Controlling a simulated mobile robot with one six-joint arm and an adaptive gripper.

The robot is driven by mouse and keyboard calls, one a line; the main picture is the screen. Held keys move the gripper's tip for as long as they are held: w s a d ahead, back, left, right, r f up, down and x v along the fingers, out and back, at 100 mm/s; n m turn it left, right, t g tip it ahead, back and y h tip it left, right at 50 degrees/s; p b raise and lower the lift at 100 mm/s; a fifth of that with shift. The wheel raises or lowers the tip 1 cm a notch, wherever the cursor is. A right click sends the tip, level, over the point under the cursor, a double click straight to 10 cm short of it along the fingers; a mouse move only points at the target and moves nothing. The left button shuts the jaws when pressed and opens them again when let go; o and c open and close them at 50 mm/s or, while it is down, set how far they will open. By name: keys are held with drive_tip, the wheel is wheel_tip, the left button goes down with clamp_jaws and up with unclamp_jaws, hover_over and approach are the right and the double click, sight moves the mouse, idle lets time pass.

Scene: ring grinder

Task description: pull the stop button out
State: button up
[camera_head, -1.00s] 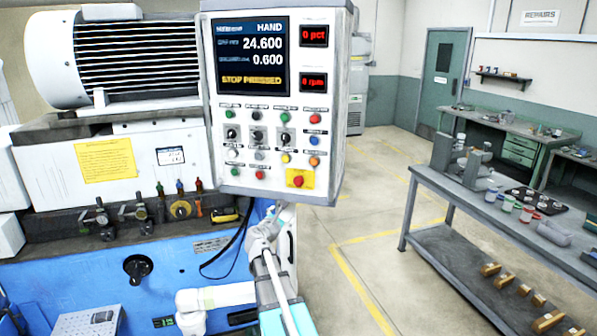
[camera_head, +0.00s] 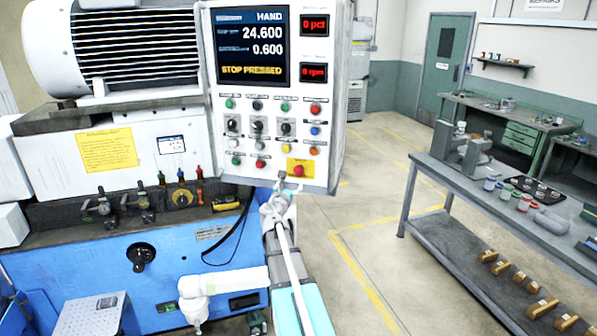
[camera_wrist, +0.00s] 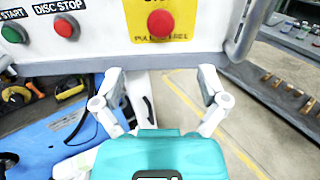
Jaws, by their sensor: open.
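The red stop button (camera_head: 299,171) sits on a yellow plate (camera_head: 301,163) at the lower right of the white control panel (camera_head: 329,140). The screen above reads "STOP PRESSED". In the wrist view the red stop button (camera_wrist: 160,23) is at the top centre, ahead of my gripper. My gripper (camera_wrist: 160,88) is open, its two fingers spread wide with nothing between them. The fingers appear below and short of the button, not around it. In the head view my gripper (camera_head: 277,193) is just under the panel's lower edge, below the button.
Other buttons and knobs cover the panel, including a red disc stop button (camera_wrist: 64,26) left of the stop button. A metal bar (camera_wrist: 245,30) runs by the panel's right edge. A grey workbench (camera_head: 425,165) stands at right, with open floor between.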

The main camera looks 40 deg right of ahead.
sight(298, 171)
drive_tip(key=x, duration=1.2)
drive_tip(key=shift+w+d, duration=0.2)
drive_tip(key=shift+d, duration=0.1)
clamp_jaws()
drive_tip(key=shift+s+a, duration=0.35)
drive_tip(key=shift+a, duration=0.2)
unclamp_jaws()
drive_tip(key=shift+s+a, duration=0.1)
drive_tip(key=v, duration=1.1)
drive_tip(key=shift+s+a, duration=0.25)
